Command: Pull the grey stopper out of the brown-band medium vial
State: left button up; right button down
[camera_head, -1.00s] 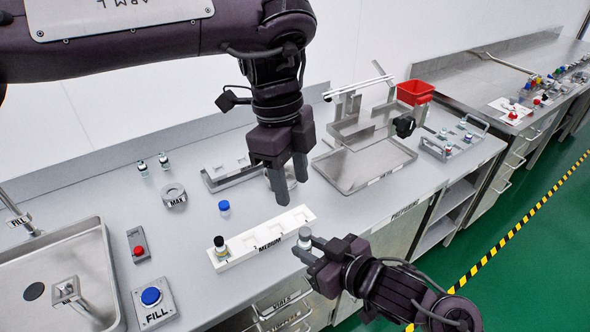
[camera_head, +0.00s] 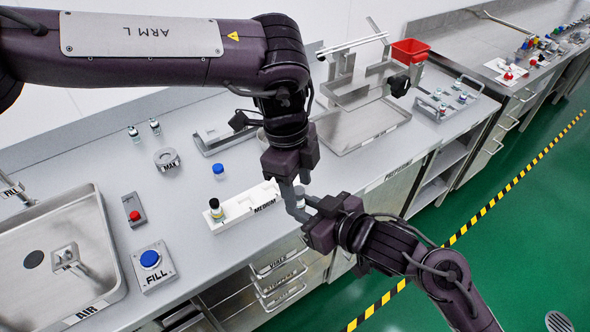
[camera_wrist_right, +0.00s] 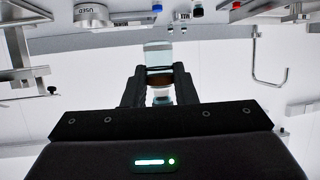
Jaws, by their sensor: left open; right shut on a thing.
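The brown-band vial (camera_wrist_right: 159,57) shows in the right wrist view as a clear body with a brown band (camera_wrist_right: 158,83) between the fingers. My right gripper (camera_wrist_right: 158,88) is shut on it. In the head view the vial (camera_head: 300,190) is small and partly covered by my grippers, beyond the right end of the white rack. My left gripper (camera_head: 293,197) reaches down from above with open fingers beside the vial's top. The grey stopper cannot be made out clearly now, and I cannot tell whether the left fingers touch it.
The white rack (camera_head: 262,206), marked MEDIUM, holds a dark-capped vial (camera_head: 216,209). A blue-capped vial (camera_head: 219,171) stands behind it. The FILL button (camera_head: 150,259) and sink (camera_head: 40,285) lie left. A steel tray (camera_head: 365,135) and red bin (camera_head: 409,51) stand at the back right.

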aim_at(297, 189)
pick_arm(q)
grip_shut()
jog(key=c, duration=0.8)
grip_release()
grip_shut()
jog(key=shift+r, duration=0.25)
jog(key=shift+r, duration=2.4)
jog(key=shift+a, duration=0.15)
